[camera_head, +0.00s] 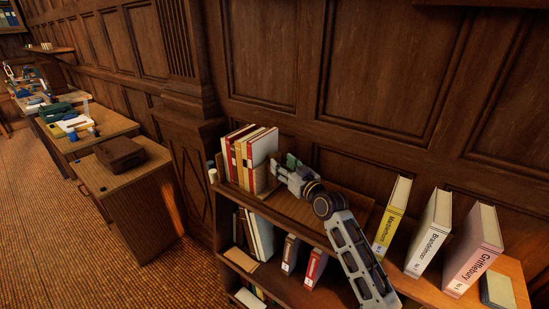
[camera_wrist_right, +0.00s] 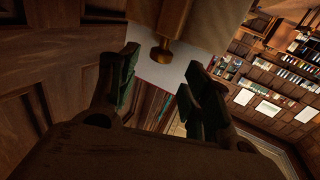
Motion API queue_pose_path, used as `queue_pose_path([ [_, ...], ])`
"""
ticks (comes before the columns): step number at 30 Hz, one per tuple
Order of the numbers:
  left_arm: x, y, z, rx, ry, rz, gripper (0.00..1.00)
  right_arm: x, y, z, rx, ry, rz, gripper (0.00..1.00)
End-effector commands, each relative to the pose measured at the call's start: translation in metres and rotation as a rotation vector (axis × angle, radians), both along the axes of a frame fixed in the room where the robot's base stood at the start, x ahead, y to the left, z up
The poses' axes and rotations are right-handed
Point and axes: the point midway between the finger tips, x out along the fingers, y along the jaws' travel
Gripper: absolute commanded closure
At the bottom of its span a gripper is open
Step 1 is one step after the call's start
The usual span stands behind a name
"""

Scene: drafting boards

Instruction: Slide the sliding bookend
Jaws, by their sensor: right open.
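The sliding bookend (camera_head: 263,183) is a brown wooden piece at the right end of a row of books on the shelf top. In the right wrist view it appears as a wooden block (camera_wrist_right: 174,16) with a brass knob (camera_wrist_right: 162,52). My right gripper (camera_head: 284,166) is just right of the bookend, pointing toward it. Its dark green fingers (camera_wrist_right: 160,78) are open, with the knob in line with the gap, near the fingertips. Whether they touch the knob I cannot tell. My left gripper is not in view.
Red, yellow and white books (camera_head: 240,155) stand left of the bookend. Large titled books (camera_head: 432,238) stand farther right on the shelf top. More books (camera_head: 315,268) are on the shelf below. A panelled wall (camera_head: 345,125) rises behind. Bare shelf top lies around my right forearm.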

Motion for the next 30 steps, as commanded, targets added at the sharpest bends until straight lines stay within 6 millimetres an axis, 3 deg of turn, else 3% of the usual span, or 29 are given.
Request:
queue_pose_path([
  [18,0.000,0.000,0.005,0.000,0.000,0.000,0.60,0.043,0.027,0.001,0.001,0.001,0.001,0.51],
  [30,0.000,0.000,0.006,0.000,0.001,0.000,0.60,0.052,0.032,0.000,0.000,0.000,0.001,0.51],
])
